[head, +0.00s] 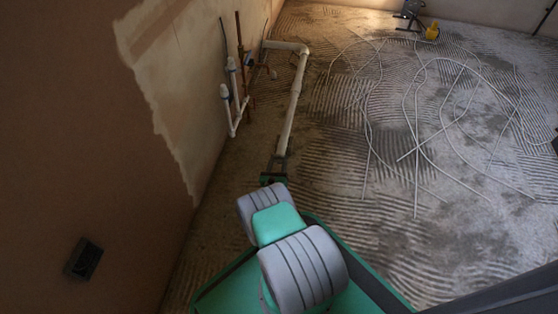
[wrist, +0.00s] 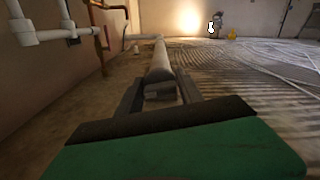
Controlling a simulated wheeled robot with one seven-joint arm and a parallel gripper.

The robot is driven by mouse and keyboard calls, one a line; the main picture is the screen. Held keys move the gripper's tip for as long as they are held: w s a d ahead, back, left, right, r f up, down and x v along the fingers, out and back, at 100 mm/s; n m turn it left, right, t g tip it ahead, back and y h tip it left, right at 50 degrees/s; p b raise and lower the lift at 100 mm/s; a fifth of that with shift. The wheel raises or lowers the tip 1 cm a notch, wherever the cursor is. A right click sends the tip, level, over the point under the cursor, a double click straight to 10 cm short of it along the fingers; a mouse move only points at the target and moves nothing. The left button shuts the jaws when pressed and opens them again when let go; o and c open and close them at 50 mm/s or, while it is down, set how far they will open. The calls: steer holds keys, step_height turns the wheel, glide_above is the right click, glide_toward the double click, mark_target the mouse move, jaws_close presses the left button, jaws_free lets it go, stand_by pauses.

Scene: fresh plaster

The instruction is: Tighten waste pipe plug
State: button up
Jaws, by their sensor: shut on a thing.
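The white waste pipe (head: 293,100) runs along the floor near the left wall towards me, from an elbow at its far end. In the wrist view the pipe (wrist: 160,64) points straight at my gripper. The grey plug (wrist: 160,91) sits at the pipe's near end, between my fingers. My gripper (wrist: 158,86) is shut on the plug, one finger at each side. In the head view my gripper (head: 280,159) is at the pipe's near end, low over the floor, and the plug is too small to make out there.
White and copper pipes (head: 235,100) stand at the left wall. Loose pale cables (head: 420,130) lie over the ridged floor at the right. A yellow object (head: 432,31) stands at the far end. A dark wall box (head: 84,259) is at lower left.

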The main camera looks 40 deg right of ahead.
steer(key=shift+a+r, duration=0.1)
steer(key=m, duration=0.4)
steer(key=shift+m, duration=0.4)
steer(key=m, duration=1.1)
steer(key=shift+s+m, duration=0.15)
steer(key=shift+m, duration=2.05)
steer(key=shift+f, duration=0.2)
steer(key=o, duration=1.3)
